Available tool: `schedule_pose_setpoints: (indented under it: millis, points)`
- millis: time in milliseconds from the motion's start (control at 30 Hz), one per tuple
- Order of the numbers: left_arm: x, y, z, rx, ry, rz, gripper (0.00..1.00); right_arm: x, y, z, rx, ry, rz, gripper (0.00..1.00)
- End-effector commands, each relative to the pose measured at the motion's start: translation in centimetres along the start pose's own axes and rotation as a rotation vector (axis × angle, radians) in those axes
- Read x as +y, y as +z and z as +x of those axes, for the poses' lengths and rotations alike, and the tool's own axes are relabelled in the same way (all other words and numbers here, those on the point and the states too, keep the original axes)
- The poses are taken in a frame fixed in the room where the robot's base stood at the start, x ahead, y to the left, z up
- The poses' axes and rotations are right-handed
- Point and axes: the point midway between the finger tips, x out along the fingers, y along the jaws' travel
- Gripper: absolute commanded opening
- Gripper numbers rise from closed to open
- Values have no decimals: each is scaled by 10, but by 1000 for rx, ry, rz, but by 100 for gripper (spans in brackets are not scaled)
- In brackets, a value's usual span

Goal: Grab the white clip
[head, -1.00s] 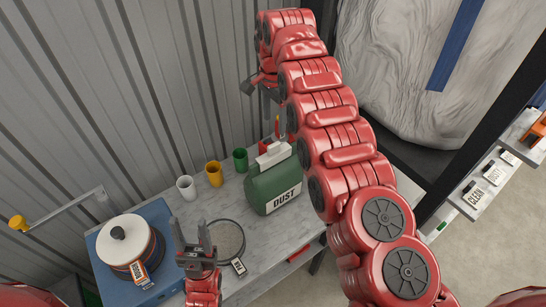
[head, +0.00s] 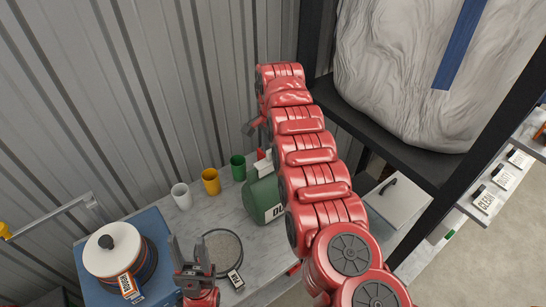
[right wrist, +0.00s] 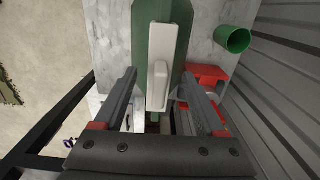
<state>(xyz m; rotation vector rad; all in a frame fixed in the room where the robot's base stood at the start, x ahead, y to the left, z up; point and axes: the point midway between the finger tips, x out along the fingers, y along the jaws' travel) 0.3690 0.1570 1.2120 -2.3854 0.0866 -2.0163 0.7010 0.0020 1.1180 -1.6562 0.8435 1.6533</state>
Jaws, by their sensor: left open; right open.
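The white clip (head: 264,168) sits on top of the green bag (head: 262,200) marked DUST, which stands on the grey bench. In the head view my right arm hides part of the bag and clip. In the right wrist view the clip (right wrist: 161,50) is a long pale bar with a raised tab, lying along the green bag (right wrist: 143,15). My right gripper (right wrist: 160,75) is open, its fingers on either side of the clip's near end; I see no contact. My left gripper (head: 190,245) is open and empty, pointing up beside the round grey sieve.
White (head: 181,196), yellow (head: 211,181) and green (head: 238,167) cups stand along the corrugated wall. A red object (right wrist: 205,77) lies beside the bag.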

Motion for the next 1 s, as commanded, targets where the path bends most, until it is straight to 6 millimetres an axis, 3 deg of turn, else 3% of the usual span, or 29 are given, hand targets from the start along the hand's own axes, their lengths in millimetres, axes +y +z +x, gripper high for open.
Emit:
schedule_pose_setpoints:
  millis: [133, 367, 767, 1000]
  points:
    - [-1, -2, 12, 0, 0, 0, 50, 2, 0, 20, -3, 7, 0, 72]
    - [0, -2, 10, 0, 0, 0, 50, 1, 0, 23, -2, 2, 0, 71]
    - [0, -2, 10, 0, 0, 0, 50, 1, 0, 22, -2, 1, 0, 0]
    - [0, -2, 10, 0, 0, 0, 50, 0, 0, 22, -2, 1, 0, 0]
